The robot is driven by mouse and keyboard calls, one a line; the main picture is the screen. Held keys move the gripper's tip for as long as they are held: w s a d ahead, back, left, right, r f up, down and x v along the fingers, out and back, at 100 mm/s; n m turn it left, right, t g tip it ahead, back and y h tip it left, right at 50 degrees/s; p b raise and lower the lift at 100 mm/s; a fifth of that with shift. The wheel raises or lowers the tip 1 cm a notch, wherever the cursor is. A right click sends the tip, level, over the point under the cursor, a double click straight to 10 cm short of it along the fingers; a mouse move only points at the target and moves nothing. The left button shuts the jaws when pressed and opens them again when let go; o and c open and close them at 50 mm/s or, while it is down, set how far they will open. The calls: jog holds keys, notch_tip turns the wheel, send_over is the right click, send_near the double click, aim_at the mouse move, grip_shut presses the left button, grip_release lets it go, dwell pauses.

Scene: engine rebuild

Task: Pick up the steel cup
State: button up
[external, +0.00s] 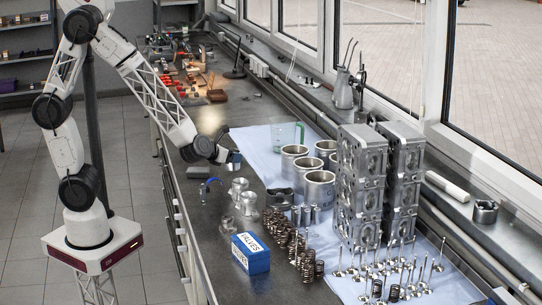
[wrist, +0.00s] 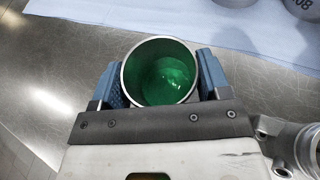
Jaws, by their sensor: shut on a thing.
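The steel cup (wrist: 160,71) is a round, thin-walled metal vessel with green inside, seen from above in the wrist view. My gripper (wrist: 162,80) has its two blue fingers on opposite sides of the cup and is shut on it. In the external view my gripper (external: 234,158) is over the bench, left of the blue-white cloth. The cup is too small and hidden there to make out, and I cannot tell whether it touches the bench.
Right of my gripper are a clear beaker (external: 288,135) and several cylinder liners (external: 319,188) on the cloth (external: 255,142). Pistons (external: 247,203), a blue valves box (external: 251,253), springs (external: 281,229) and tall engine heads (external: 360,190) stand nearer the camera. Bare bench shows left in the wrist view.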

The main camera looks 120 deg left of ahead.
jog(key=shift+s+d+r, duration=0.15)
jog(key=shift+s+d, duration=0.85)
jog(key=shift+s, duration=0.1)
jog(key=shift+s+d+r, duration=0.15)
jog(key=shift+s+d, duration=0.8)
jog(key=shift+s, duration=0.15)
jog(key=shift+s+d, duration=0.1)
jog(key=shift+r, duration=0.15)
